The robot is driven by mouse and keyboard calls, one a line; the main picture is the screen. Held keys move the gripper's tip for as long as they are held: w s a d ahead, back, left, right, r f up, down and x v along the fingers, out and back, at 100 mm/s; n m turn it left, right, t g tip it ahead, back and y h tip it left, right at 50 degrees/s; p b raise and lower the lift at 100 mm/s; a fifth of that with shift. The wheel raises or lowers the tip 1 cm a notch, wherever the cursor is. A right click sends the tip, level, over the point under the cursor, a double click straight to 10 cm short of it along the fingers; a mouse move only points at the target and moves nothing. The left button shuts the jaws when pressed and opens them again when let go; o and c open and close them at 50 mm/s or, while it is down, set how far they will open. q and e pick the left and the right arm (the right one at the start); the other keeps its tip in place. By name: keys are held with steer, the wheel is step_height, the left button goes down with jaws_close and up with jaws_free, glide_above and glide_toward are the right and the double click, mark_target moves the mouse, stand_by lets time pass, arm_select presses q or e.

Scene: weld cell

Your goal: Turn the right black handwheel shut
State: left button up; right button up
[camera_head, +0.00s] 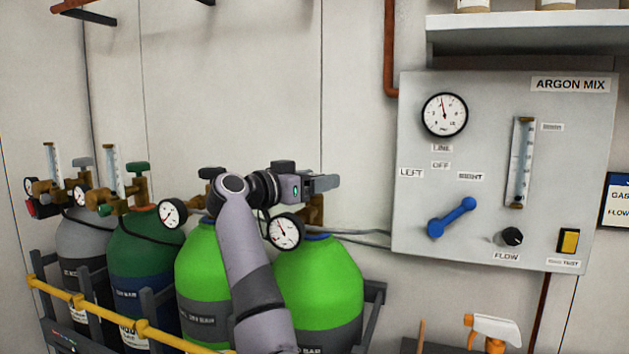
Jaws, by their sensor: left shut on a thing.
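Two bright green cylinders stand side by side in the rack. The right one (330,285) has a brass valve (314,212) and a round gauge (285,231). My left gripper (322,183) is at the top of this valve, its jaws shut where the right black handwheel sits. The gripper and wrist hide that handwheel, so I cannot see how far it is turned. The left black handwheel (210,173) shows on the left bright green cylinder (200,270), just left of my wrist. My right gripper is not in view.
A grey and a dark green cylinder (140,265) stand at left behind a yellow rail (85,300). The Argon Mix panel (420,245) is at right; its blue lever (452,217) slants up toward the RIGHT label. A spray bottle (493,328) stands below it.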

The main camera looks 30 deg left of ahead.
arm_select(q)
steer(key=shift+a+f+m+g+h+b, duration=0.15)
steer(key=shift+m+g+h+b, duration=0.35)
steer(key=shift+m+h+b, duration=0.75)
steer(key=shift+m+g+h, duration=0.5)
steer(key=shift+m+h, duration=0.05)
steer(key=shift+h, duration=0.7)
steer(key=shift+m+g+h, duration=0.6)
steer(key=shift+h, duration=0.3)
steer(key=shift+r+m+g+h+p, duration=0.2)
steer(key=shift+m+g+h+p, duration=0.6)
steer(key=shift+m+g+h, duration=0.6)
steer(key=shift+h, duration=0.1)
steer(key=o, duration=1)
steer(key=shift+d, duration=0.2)
